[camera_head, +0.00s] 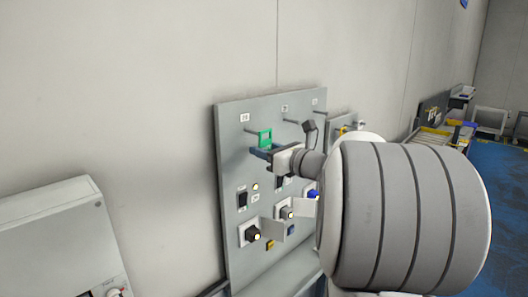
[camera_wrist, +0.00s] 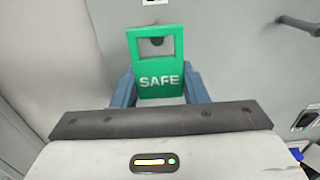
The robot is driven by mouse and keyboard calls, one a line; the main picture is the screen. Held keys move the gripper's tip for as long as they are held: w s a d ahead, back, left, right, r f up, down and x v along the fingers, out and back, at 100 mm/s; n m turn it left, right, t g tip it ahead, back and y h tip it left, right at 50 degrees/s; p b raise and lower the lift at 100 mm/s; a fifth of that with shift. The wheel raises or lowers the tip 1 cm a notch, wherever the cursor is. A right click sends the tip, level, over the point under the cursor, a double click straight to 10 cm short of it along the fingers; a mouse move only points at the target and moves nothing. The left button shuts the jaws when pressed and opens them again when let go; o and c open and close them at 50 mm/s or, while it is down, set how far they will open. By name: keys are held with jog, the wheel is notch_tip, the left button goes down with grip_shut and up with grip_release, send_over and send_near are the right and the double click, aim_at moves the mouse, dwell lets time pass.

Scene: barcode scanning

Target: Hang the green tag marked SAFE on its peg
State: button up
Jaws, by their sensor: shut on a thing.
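The green tag (camera_wrist: 160,83) reads SAFE in white and is upright in the wrist view, with a window in its upper part. My gripper (camera_wrist: 158,95) has its blue-grey fingers shut on the tag's lower part. In the head view the tag (camera_head: 265,137) stands above my gripper (camera_head: 263,152), in front of the grey panel (camera_head: 232,160). A thin peg (camera_head: 249,131) sticks out of the panel at the tag's left. In the wrist view a dark round peg end (camera_wrist: 157,42) shows through the window; I cannot tell whether it passes through.
Another peg (camera_head: 291,121) stands to the right on the panel, under a small label. Below are a black switch (camera_head: 243,199), knobs (camera_head: 252,235) and projecting plates. A white box (camera_head: 60,235) is at the lower left. The wall above the panel is bare.

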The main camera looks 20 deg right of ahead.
aim_at(245, 143)
jog(key=shift+b+x, duration=0.4)
jog(key=shift+x, duration=1.7)
dwell(1.1)
jog(key=shift+f+b, duration=0.15)
jog(key=shift+b, duration=0.3)
dwell(0.9)
dwell(0.4)
jog(key=o, duration=1.1)
jog(key=shift+w, duration=0.1)
jog(key=shift+b+v, duration=0.45)
jog(key=shift+v, duration=4.55)
